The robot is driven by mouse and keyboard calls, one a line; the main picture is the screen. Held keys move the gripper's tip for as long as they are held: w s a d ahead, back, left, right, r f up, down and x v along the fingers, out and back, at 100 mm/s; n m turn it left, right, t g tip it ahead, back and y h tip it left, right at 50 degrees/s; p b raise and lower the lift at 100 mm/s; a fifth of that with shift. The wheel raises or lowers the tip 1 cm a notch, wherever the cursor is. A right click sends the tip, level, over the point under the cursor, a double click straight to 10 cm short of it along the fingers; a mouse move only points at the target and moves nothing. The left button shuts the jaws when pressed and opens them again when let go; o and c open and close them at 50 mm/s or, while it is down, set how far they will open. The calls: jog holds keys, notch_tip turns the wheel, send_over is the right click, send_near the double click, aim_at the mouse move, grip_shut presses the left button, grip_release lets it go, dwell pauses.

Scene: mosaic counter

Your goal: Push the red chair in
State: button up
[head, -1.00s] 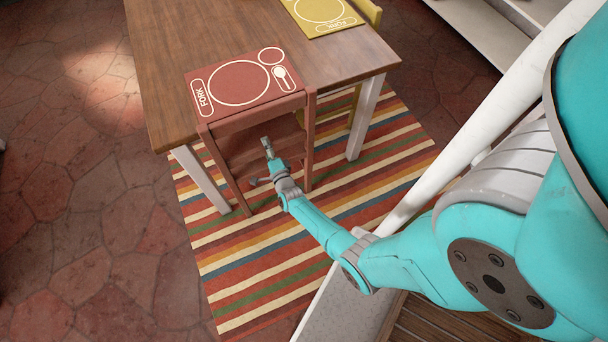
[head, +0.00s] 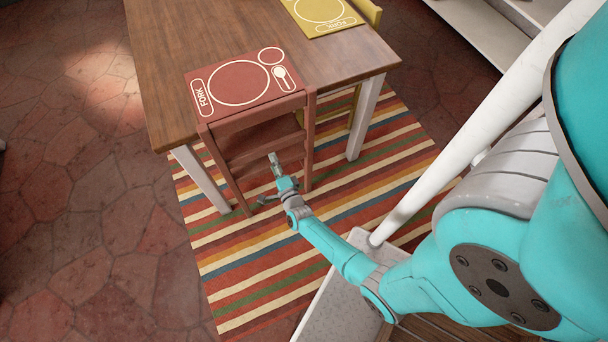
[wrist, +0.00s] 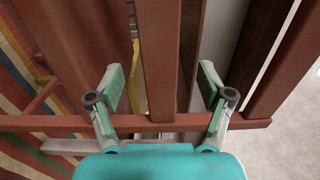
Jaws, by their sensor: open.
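The red chair (head: 226,166) stands upright at the near end of the wooden table (head: 190,45), its back towards me and its top rail close against the table edge. Its reddish-brown slats and a cross rail show in the wrist view (wrist: 160,60). My gripper (head: 271,175) is at the back of the chair, low between its two uprights. In the wrist view my gripper (wrist: 160,80) is open, with one finger on each side of a slat. I cannot tell whether the fingers touch the wood.
A red placemat (head: 238,84) lies on the table above the chair. A yellow chair (head: 368,12) and yellow placemat (head: 318,12) are at the right side. A striped rug (head: 250,265) lies beneath. A white table leg (head: 364,118) stands right of the chair. Tiled floor at left is clear.

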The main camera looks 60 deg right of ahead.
jog(key=shift+v, duration=2.45)
jog(key=s+a+r+n+t+y, duration=0.1)
jog(key=s+a+r+n+y, duration=0.2)
jog(key=s+a+r+n, duration=0.5)
jog(key=s+a+r+n+y, duration=0.35)
jog(key=s+a+n, duration=0.2)
jog(key=s, duration=0.45)
jog(key=s+a+r+n+y, duration=0.1)
jog(key=s+a+r+n, duration=0.1)
jog(key=r, duration=0.4)
jog(key=s+a+r+n+y, duration=0.1)
jog(key=s+a+r+n, duration=0.1)
jog(key=s+r+n, duration=0.3)
jog(key=s+a+r+n+g+y, duration=0.1)
jog(key=s+r+n, duration=0.3)
jog(key=r, duration=0.5)
jog(key=shift+a+r, duration=0.25)
jog(key=shift+a, duration=0.2)
